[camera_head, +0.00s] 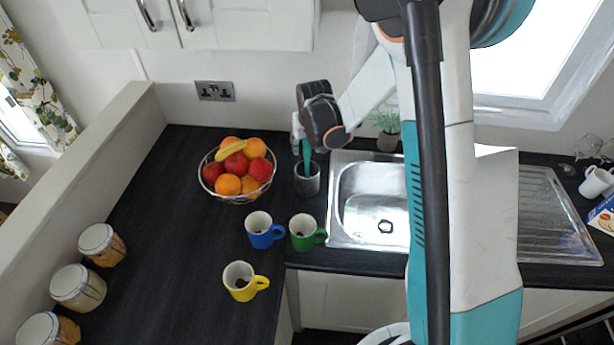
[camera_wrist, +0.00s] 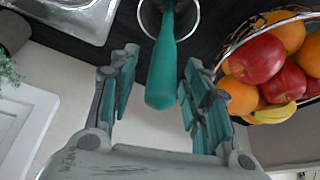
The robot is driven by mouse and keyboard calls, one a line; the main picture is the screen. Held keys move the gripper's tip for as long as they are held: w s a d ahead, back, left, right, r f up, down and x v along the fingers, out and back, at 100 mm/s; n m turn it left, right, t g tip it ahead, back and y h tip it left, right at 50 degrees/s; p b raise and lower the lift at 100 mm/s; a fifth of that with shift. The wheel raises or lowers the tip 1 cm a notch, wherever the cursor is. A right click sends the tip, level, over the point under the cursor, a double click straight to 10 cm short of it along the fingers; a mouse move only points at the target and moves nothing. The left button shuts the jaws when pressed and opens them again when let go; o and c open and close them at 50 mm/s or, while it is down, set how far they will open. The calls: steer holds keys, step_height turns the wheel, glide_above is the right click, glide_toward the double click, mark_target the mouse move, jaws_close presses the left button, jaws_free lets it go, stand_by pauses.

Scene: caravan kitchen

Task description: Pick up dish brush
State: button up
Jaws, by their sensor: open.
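The teal dish brush (camera_wrist: 164,66) stands in a grey cup (camera_head: 307,186) on the dark counter, between the fruit bowl and the sink. In the head view its handle (camera_head: 306,153) shows above the cup, below my wrist. In the wrist view the cup's rim (camera_wrist: 197,20) is at the top, and the brush handle points down between my open fingers. My gripper (camera_wrist: 158,78) is open, with one teal-padded finger on each side of the handle and gaps showing on both sides. The brush's lower end is hidden in the cup.
A wire fruit bowl (camera_head: 240,199) stands close left of the cup. Blue (camera_head: 260,236), green (camera_head: 303,239) and yellow (camera_head: 240,287) mugs stand in front. The metal sink (camera_head: 345,215) is to the right. The wall is close behind.

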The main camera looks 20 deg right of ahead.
steer(key=shift+x, duration=0.85)
jaws_close()
